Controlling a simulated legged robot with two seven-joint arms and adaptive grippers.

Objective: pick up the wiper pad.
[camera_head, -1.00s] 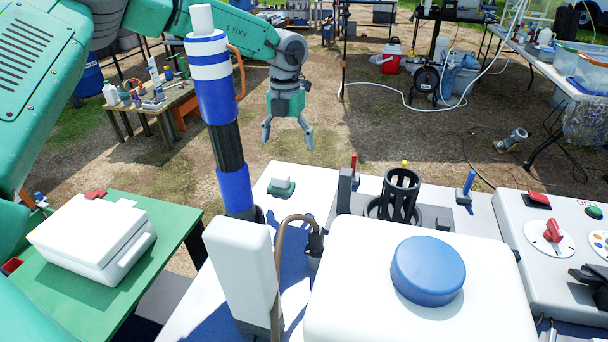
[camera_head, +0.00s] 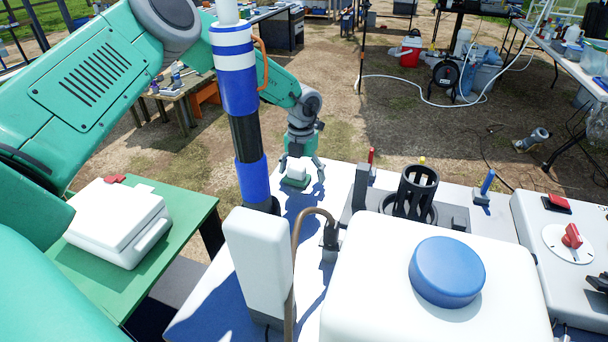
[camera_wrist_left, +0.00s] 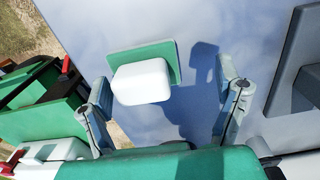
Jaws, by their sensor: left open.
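The wiper pad (camera_head: 296,176) is a white block on a green base, lying on the far left part of the white bench top (camera_head: 340,182). In the left wrist view the white block (camera_wrist_left: 142,82) sits between and ahead of my two open fingers, nearer the left finger. My left gripper (camera_head: 305,172) is open above the pad, its fingers on either side of it in the head view. In the left wrist view the gripper (camera_wrist_left: 165,95) holds nothing. I cannot tell whether a finger touches the pad. My right gripper is not in view.
A tall blue, white and black column (camera_head: 240,110) stands just left of the pad. A white tank with a blue cap (camera_head: 447,272), a white upright box (camera_head: 258,262) and a black slotted holder (camera_head: 414,190) stand nearby. A white case (camera_head: 118,222) lies on the green table at left.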

